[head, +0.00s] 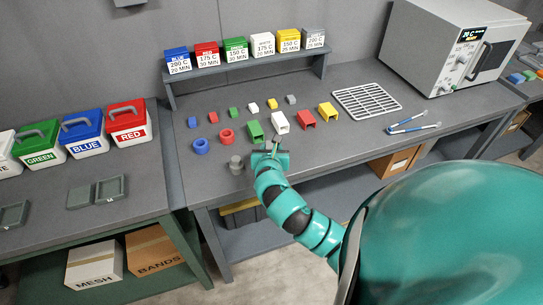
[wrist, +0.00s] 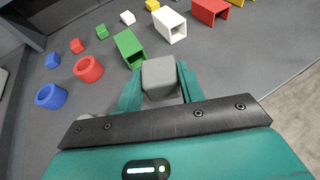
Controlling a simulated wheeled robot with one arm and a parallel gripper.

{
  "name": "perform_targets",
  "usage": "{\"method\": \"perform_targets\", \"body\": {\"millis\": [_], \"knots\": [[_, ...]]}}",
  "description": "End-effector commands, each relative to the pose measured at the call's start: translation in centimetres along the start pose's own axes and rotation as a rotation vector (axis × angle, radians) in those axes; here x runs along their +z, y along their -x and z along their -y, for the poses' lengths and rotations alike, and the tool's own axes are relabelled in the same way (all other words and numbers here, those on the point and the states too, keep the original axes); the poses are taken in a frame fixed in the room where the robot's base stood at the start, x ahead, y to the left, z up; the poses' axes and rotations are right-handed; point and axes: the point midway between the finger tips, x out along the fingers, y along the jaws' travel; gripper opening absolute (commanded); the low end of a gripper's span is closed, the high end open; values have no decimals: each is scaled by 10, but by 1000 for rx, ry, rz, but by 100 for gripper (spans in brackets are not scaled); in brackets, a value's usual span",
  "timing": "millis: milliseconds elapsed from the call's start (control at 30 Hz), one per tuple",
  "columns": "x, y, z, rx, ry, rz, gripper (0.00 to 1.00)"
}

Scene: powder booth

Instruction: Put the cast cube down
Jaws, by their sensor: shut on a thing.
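The cast cube (wrist: 159,75) is a plain grey block in the wrist view. My gripper (wrist: 160,88) is shut on it, with a teal finger on each side. In the head view my gripper (head: 270,152) is over the front part of the grey bench, just in front of a green channel piece (head: 255,131). The held cube is hard to make out there. The gap between the cube and the bench top cannot be judged well.
Red (head: 227,136) and blue (head: 201,146) rings lie left of my gripper; a grey ring (head: 237,165) is close by. White (head: 280,122), red (head: 304,118) and yellow (head: 327,111) channels stand right. Small cubes line up behind. A wire rack (head: 366,101) and tongs (head: 413,124) lie further right.

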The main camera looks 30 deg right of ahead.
Motion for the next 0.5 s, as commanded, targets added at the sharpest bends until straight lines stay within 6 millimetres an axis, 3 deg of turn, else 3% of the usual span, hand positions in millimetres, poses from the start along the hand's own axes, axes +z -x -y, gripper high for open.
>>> {"method": "perform_targets", "body": {"millis": [167,333,500], "knots": [[-4,-8,-1,4,2,2,10],[-26,-19,0,2,2,-1,10],[-34,-22,0,4,3,2,10]]}}
